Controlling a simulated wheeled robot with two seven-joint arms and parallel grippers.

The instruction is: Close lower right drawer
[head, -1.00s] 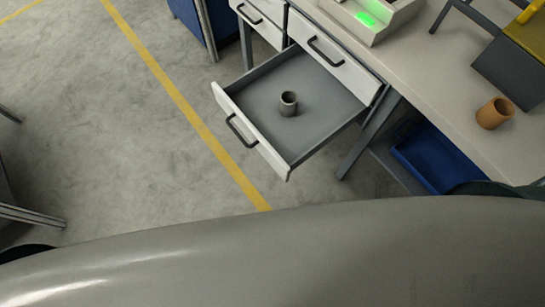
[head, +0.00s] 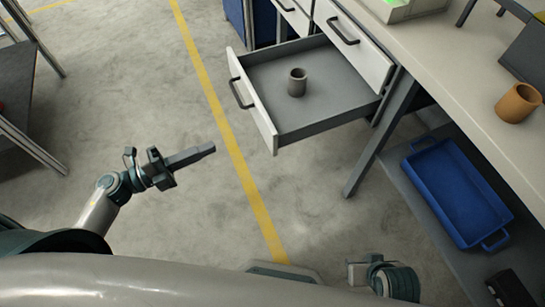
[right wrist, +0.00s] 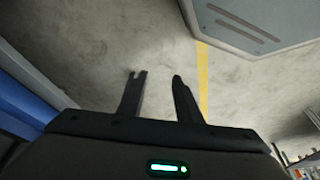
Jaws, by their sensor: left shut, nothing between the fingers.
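The lower right drawer (head: 252,104) is pulled out from the workbench in the head view. Its white front with a dark handle (head: 240,94) faces left. A grey cup (head: 297,82) stands upright inside it. My left gripper (head: 208,150) is shut and empty, to the left of and below the drawer in the picture, apart from it. My right gripper (right wrist: 157,77) is open with nothing between its fingers in the right wrist view. In the head view my right gripper is low near the bottom edge, below the drawer and apart from it; its fingertips are unclear there.
A closed upper drawer (head: 352,42) sits above the open one. A bench leg (head: 372,150) stands right of it. A blue tray (head: 455,195) lies on the lower shelf, and an orange cup (head: 518,103) stands on the worktop. The floor (head: 130,75) left of the drawer is clear.

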